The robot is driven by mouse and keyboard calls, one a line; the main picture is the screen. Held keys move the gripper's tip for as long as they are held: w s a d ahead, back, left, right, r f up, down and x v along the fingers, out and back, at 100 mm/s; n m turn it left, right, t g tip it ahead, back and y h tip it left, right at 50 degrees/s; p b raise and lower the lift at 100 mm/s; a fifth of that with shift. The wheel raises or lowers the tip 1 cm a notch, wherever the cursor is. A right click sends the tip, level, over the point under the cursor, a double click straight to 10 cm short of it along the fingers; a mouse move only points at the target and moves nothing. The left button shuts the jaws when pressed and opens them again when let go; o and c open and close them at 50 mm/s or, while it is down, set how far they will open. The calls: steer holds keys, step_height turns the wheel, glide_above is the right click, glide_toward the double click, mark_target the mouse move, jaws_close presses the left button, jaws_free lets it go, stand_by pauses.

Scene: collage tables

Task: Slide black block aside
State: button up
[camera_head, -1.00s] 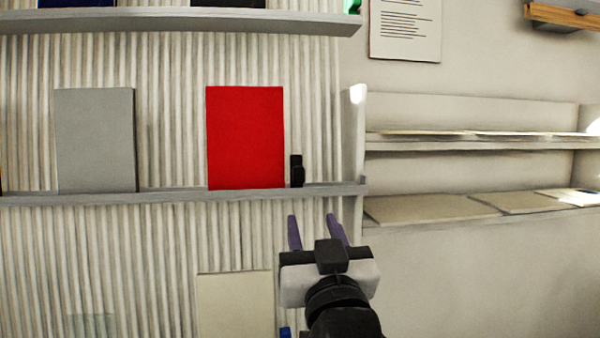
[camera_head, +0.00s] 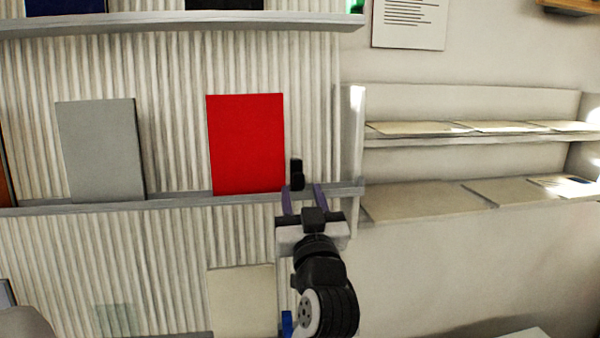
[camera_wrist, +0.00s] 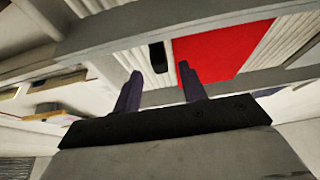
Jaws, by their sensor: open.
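The small black block (camera_head: 297,174) stands upright on the narrow grey ledge (camera_head: 170,200), just right of a red panel (camera_head: 246,145). In the wrist view the black block (camera_wrist: 158,57) shows ahead, between the directions of the two fingers. My gripper (camera_head: 302,190) is open, its purple fingers pointing at the ledge just below and in front of the block. In the wrist view my gripper (camera_wrist: 157,82) has nothing between its fingers. I cannot tell whether a finger touches the ledge or block.
A grey panel (camera_head: 102,150) leans on the same ledge at left. A pale upright post (camera_head: 355,135) closes the ledge's right end. Shelves with flat pale sheets (camera_head: 415,200) lie beyond it. A short free stretch of ledge lies right of the block.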

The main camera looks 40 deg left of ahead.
mark_target(300, 184)
steer(key=shift+p+x, duration=0.35)
steer(key=shift+x, duration=1.3)
jaws_close()
